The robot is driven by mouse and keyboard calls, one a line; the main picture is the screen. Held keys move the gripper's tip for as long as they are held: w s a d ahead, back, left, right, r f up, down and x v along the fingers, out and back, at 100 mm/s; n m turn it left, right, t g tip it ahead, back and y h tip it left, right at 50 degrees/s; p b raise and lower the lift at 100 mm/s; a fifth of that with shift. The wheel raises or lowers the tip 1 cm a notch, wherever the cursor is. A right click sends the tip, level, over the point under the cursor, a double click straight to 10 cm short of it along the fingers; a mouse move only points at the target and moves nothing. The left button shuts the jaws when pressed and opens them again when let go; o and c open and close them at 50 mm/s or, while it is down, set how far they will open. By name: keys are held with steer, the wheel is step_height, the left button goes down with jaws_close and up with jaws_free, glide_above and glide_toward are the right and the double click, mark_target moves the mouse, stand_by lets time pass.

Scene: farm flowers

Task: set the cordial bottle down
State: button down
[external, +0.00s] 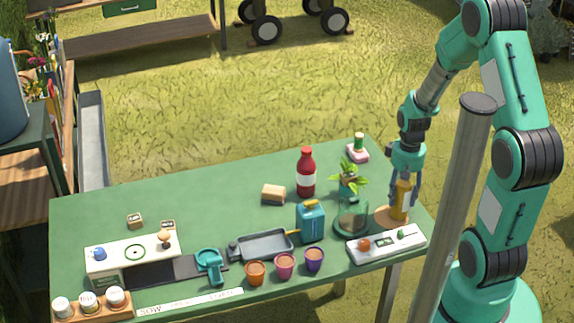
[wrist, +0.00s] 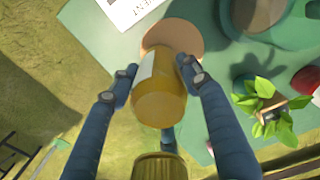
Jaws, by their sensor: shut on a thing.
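The cordial bottle (external: 401,203) is amber with a pale label and stands upright at the right end of the green table. My gripper (external: 402,186) comes down from above and is shut on it. In the wrist view, the bottle (wrist: 160,103) sits between the two blue fingers of my gripper (wrist: 156,76), with its ribbed gold cap (wrist: 160,167) closest to the camera. A round tan coaster (external: 384,217) lies under the bottle's base; it also shows in the wrist view (wrist: 188,33). I cannot tell whether the base touches the coaster.
A glass cloche (external: 351,221) and a potted plant (external: 349,178) are close left of the bottle. A white tray (external: 386,244) lies in front. A red bottle (external: 306,174) and a blue can (external: 311,223) stand further left. The table's right edge is close by.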

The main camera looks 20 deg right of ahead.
stand_by(0.3)
steer(key=c, duration=0.9)
jaws_free()
steer(key=shift+f, duration=0.1)
step_height(320, 180, up, 12)
steer(key=p, duration=0.3)
steer(key=shift+r, duration=0.25)
